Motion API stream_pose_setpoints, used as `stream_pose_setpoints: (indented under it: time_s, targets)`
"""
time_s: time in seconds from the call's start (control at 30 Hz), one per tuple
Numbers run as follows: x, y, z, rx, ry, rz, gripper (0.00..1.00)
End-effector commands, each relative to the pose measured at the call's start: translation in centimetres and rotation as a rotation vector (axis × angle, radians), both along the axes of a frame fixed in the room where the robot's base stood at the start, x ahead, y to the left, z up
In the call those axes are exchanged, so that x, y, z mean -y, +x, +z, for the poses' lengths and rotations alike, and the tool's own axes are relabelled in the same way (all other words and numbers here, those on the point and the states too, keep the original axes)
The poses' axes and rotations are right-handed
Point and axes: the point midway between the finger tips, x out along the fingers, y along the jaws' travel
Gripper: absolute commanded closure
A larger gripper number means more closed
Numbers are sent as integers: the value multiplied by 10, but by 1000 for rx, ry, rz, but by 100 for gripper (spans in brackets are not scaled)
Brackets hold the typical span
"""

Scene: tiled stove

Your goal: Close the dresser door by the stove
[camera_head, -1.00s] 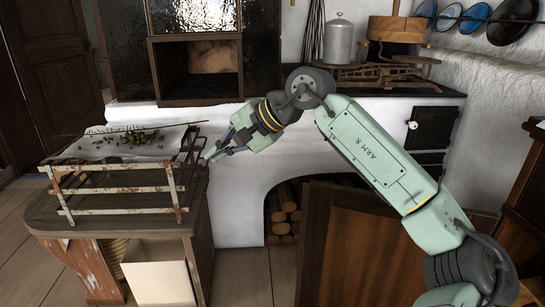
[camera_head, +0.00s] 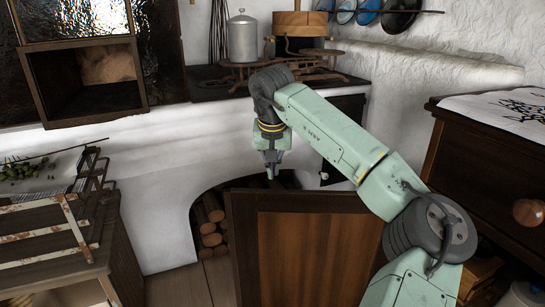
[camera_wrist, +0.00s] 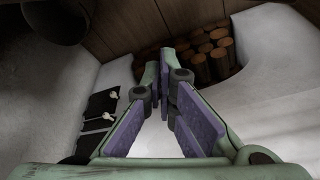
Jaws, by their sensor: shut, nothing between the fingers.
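The dresser door (camera_head: 312,255) is a brown panelled wooden door standing open in the lower middle of the head view, in front of the stove arch. The dresser (camera_head: 450,165) stands at the right, with a round wooden knob (camera_head: 528,212) on its front. My arm reaches from the lower right across the door. My gripper (camera_head: 271,177) points down just above the door's upper left corner, near the arch. Whether it touches the door cannot be told. In the wrist view my gripper (camera_wrist: 170,60) is shut and empty. The dresser's opening is mostly hidden by my arm.
The white stove (camera_head: 160,160) fills the back, with firewood (camera_head: 210,220) in its arch. A metal canister (camera_head: 242,40) stands on top. A slatted wooden stand (camera_head: 60,225) is at the left. Bare floor (camera_head: 180,285) shows between the stand and the door.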

Motion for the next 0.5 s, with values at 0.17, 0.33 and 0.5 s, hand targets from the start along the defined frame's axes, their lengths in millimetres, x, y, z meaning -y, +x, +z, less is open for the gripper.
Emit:
stream_pose_setpoints:
  time_s: [0.17, 0.33, 0.5]
  targets:
    - [-2, -14, -14, 2, 0, 2, 100]
    - [-4, -31, -13, 1, 1, 2, 100]
    - [-5, -36, -12, 0, 2, 1, 100]
